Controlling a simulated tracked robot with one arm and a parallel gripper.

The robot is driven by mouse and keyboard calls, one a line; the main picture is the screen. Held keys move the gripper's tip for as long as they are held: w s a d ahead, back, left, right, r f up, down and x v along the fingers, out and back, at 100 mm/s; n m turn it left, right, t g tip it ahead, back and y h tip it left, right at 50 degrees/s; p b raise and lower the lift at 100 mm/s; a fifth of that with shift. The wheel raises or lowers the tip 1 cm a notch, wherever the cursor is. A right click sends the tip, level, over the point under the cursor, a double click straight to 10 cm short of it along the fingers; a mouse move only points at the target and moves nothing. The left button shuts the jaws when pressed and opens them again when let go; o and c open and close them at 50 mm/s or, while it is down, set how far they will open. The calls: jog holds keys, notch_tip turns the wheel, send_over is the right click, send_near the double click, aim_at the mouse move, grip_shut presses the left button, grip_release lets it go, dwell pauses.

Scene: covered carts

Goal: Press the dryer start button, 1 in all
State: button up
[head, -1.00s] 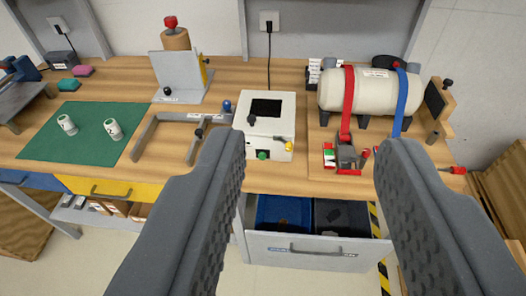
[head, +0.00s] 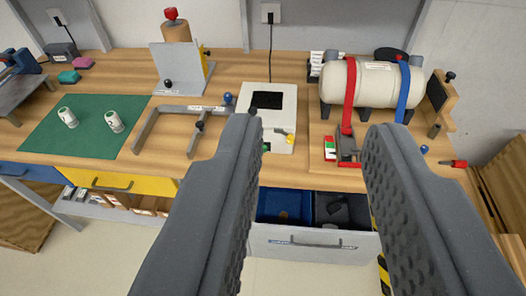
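The dryer appears to be the white box (head: 284,118) with a dark window (head: 267,100) on top, standing on the wooden bench. A green button (head: 266,147) sits low on its front, partly hidden behind my left finger. A yellow knob (head: 290,138) is to the right of the button. My gripper (head: 312,132) is open, with nothing between its fingers. Its left finger overlaps the dryer's front left corner in the picture. I cannot tell whether it touches it.
A tank (head: 372,88) with red and blue straps stands right of the dryer. A metal frame (head: 183,109) and a green mat (head: 45,137) with two cans lie to the left. An open drawer (head: 350,243) juts out below the bench.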

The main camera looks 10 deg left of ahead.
grip_shut()
dwell(1.5)
